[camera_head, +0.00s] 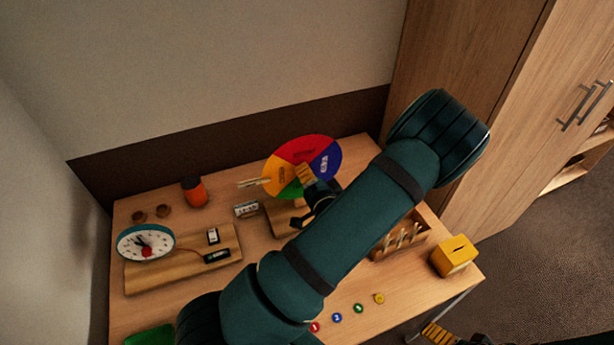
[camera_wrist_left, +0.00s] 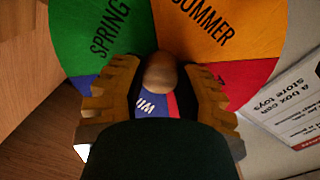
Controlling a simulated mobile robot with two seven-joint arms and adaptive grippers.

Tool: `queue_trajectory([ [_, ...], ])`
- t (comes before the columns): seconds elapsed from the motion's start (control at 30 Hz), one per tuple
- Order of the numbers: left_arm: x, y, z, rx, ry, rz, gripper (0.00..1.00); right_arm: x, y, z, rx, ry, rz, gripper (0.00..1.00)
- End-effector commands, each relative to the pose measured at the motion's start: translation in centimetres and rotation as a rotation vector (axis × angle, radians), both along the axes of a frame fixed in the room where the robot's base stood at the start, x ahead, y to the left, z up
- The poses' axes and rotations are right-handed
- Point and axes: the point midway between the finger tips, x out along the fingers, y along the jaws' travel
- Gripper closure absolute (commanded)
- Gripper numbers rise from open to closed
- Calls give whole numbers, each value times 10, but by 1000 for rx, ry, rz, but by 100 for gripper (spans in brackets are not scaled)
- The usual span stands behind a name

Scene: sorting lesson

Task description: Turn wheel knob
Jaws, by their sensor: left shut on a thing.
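The round season wheel (camera_head: 303,151) stands upright on the desk in the head view, with red at the top, blue on the right, green at the bottom and orange on the left. In the left wrist view the wheel (camera_wrist_left: 205,28) shows "SPRING" on green and "SUMMER" on orange. The round wooden knob (camera_wrist_left: 160,72) sits between the fingers of my left gripper (camera_wrist_left: 160,88), which is shut on it. In the head view my left gripper (camera_head: 306,176) is at the wheel's lower front, and the knob is hidden. My right gripper (camera_head: 438,334) shows partly at the bottom edge.
A clock on a wooden board (camera_head: 146,242) stands at the left, with an orange jar (camera_head: 195,191) behind. A yellow slotted box (camera_head: 454,255) stands at the right desk edge. Several coloured discs (camera_head: 337,317) lie in front. A wooden rack (camera_head: 398,240) is partly behind my left arm.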

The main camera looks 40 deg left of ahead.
Motion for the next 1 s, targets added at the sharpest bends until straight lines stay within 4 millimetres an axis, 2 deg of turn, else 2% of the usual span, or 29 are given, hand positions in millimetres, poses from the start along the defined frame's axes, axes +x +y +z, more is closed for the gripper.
queue_trajectory([
  [0.63, 1, 1, 3, -16, -54, 0, 100, -1, 0, -1, 0, 1, 0, 0],
  [0.67, 1, 1, 3, -16, -54, 0, 58, -1, 0, -1, 0, 1, 0, 0],
  [0.73, 1, 1, 3, -17, -53, 1, 33, 0, 0, -1, 0, 1, 0, 0],
  [1.0, 0, 1, 1, -20, -48, 1, 31, 0, 0, -1, 0, 1, 0, 0],
])
